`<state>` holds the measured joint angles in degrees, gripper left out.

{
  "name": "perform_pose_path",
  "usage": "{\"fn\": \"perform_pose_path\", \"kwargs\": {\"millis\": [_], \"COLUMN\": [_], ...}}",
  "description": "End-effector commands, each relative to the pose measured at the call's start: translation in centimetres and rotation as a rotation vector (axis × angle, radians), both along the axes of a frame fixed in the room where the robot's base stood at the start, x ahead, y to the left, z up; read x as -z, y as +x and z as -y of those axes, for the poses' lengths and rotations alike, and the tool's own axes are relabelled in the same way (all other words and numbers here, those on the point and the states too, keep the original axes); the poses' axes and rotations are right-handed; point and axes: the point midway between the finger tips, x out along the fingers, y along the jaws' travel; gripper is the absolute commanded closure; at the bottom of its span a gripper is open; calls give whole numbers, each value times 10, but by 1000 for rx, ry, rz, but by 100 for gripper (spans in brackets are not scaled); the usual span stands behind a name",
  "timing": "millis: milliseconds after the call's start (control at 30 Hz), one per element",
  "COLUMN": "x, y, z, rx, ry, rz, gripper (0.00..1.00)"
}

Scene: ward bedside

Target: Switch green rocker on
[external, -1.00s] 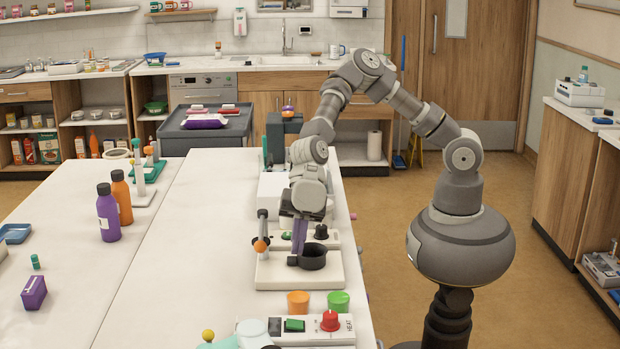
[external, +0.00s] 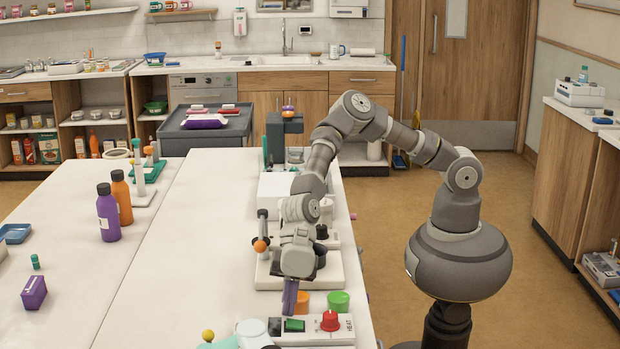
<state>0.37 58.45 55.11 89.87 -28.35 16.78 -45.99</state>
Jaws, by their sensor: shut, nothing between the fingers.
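The green rocker (external: 294,325) sits on the white panel (external: 343,338) at the near end of the bench, between a dark rocker (external: 274,326) on its left and a red knob (external: 330,321) on its right. Its tilt is too small to tell. My gripper (external: 289,309) is shut and empty, pointing down. Its purple fingertips are just above or behind the green rocker. I cannot tell whether they touch it.
Behind is a white device with an orange-tipped lever (external: 260,246). A purple bottle (external: 108,214) stands far left. The bench's left middle is clear.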

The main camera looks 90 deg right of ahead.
Motion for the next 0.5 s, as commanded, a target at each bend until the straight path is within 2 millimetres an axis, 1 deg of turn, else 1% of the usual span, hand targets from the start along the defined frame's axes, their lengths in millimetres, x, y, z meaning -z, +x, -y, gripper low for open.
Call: {"fn": "perform_pose_path", "kwargs": {"millis": [267,467,500], "x": [0,4,6], "y": [0,5,5], "z": [0,-1,-1], "rx": [1,2,1], "ry": [0,1,0], "rz": [-4,-110,-103], "gripper": [100,100,100]}}
